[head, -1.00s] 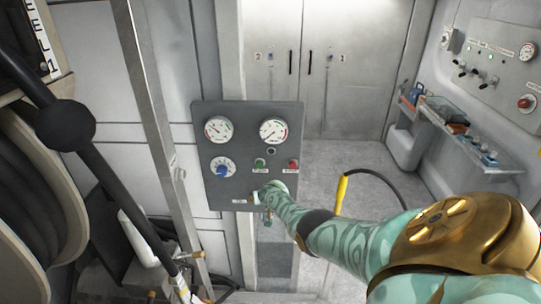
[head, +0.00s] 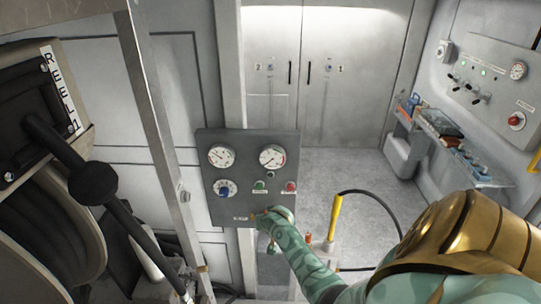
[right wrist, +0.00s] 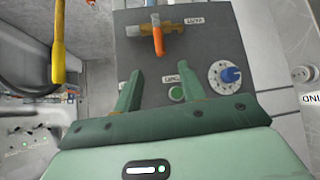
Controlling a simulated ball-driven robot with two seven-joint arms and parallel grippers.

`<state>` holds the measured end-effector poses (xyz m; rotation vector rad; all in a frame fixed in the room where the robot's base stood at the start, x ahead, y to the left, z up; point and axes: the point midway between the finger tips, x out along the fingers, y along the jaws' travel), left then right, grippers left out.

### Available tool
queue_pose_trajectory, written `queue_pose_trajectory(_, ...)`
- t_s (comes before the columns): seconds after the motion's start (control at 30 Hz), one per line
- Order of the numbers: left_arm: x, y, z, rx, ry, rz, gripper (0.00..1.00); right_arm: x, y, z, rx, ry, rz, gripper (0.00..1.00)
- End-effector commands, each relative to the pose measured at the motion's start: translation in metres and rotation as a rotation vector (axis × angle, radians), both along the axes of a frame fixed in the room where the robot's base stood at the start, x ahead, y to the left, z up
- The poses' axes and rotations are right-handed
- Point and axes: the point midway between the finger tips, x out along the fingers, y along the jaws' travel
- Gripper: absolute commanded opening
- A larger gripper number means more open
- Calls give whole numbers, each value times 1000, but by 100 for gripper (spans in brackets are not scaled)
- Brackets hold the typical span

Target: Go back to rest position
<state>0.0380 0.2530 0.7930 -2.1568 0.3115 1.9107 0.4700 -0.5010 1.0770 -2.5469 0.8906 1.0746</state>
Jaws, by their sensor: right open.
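My right gripper (right wrist: 160,84) is open and empty in the right wrist view, its two green fingers apart in front of the grey control panel (right wrist: 205,62). A small brass valve with an orange handle (right wrist: 157,40) lies beyond the fingertips, and no contact with it shows. In the head view the right arm comes in from the lower right. Its hand (head: 272,217) is at the lower right edge of the panel (head: 214,205) and covers part of the valve there. My left gripper is in neither view.
The panel carries two gauges, a blue knob (head: 226,188) and green and red buttons. A hose reel (head: 45,230) and a black lever (head: 93,184) stand at the left. A hose with a yellow handle (head: 335,216) is near the right arm. The floor (head: 345,165) behind is clear.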

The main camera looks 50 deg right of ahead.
Motion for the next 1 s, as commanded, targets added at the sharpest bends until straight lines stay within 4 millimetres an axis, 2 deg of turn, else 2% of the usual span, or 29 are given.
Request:
queue_pose_trajectory(0.4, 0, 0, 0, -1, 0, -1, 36, 1, 0, 0, -3, 1, 4, 41)
queue_pose_trajectory(0.5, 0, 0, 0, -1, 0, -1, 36, 6, 1, 2, -38, -8, 59, 41)
queue_pose_trajectory(0.53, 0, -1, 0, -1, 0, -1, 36, 9, 7, -4, -54, -8, 101, 41)
queue_pose_trajectory(0.57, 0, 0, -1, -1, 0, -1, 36, 11, 19, -16, -67, 2, 157, 41)
queue_pose_trajectory(0.63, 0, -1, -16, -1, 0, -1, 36, 4, 46, -61, -87, 40, 263, 41)
queue_pose_trajectory(0.77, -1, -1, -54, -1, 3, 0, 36, -39, 95, -165, -98, 144, 439, 41)
queue_pose_trajectory(0.8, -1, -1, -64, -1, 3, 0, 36, -56, 110, -196, -97, 177, 489, 41)
queue_pose_trajectory(0.87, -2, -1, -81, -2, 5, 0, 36, -85, 130, -239, -90, 226, 556, 41)
queue_pose_trajectory(0.9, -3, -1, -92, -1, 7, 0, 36, -107, 143, -268, -84, 260, 598, 41)
queue_pose_trajectory(0.97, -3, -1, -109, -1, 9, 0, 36, -141, 161, -308, -72, 312, 658, 41)
queue_pose_trajectory(1.0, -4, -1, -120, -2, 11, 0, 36, -166, 172, -334, -61, 347, 695, 41)
